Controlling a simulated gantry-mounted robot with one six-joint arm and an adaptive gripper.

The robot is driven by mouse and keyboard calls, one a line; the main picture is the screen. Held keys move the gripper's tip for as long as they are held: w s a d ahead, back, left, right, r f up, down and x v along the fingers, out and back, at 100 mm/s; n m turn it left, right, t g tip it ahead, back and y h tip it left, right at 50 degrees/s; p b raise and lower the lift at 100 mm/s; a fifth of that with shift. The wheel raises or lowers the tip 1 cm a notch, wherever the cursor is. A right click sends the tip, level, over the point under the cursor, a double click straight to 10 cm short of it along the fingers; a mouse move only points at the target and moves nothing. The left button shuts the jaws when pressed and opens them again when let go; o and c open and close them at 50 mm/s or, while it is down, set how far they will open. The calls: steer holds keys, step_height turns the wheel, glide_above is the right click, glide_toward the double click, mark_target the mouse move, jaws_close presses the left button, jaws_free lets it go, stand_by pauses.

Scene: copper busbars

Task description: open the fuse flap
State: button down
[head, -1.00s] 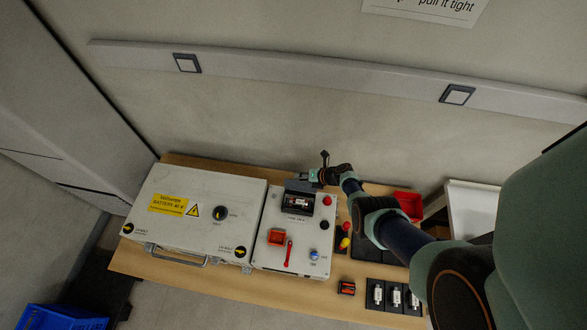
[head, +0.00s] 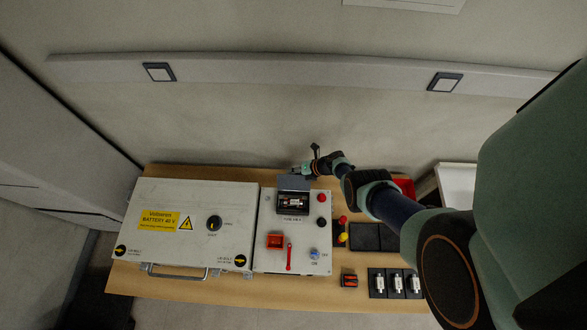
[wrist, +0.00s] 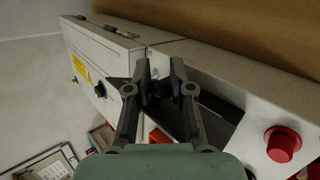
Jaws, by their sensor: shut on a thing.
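The fuse flap (head: 294,183) is a dark grey plate raised at the back edge of the fuse opening (head: 292,203) on the light grey control box (head: 268,261). A pale fuse shows in the uncovered dark opening. My gripper (head: 299,170) is at the flap's upper edge, behind the opening. In the wrist view my gripper (wrist: 160,78) has its two fingers close together, shut on the flap's edge. The fingers and my gripper body hide much of the dark flap (wrist: 187,121), so the exact contact is hard to see.
The battery box (head: 185,250) adjoins the control box on the left. A red button (head: 322,198), red switch cover (head: 275,241) and red lever (head: 289,258) are on the control box. Fuses on black pads (head: 396,284) lie at the right. The wall (head: 230,120) stands behind the table.

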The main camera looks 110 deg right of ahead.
steer(key=shift+a+f, duration=0.1)
steer(key=c, duration=1)
jaws_free()
steer(key=shift+a, duration=0.15)
steer(key=shift+s, duration=0.15)
steer(key=shift+s+a+r, duration=0.15)
steer(key=shift+s+r, duration=0.15)
steer(key=shift+r, duration=0.2)
steer(key=v, duration=1)
steer(key=shift+s+a+r, duration=0.15)
steer(key=shift+s+r, duration=0.1)
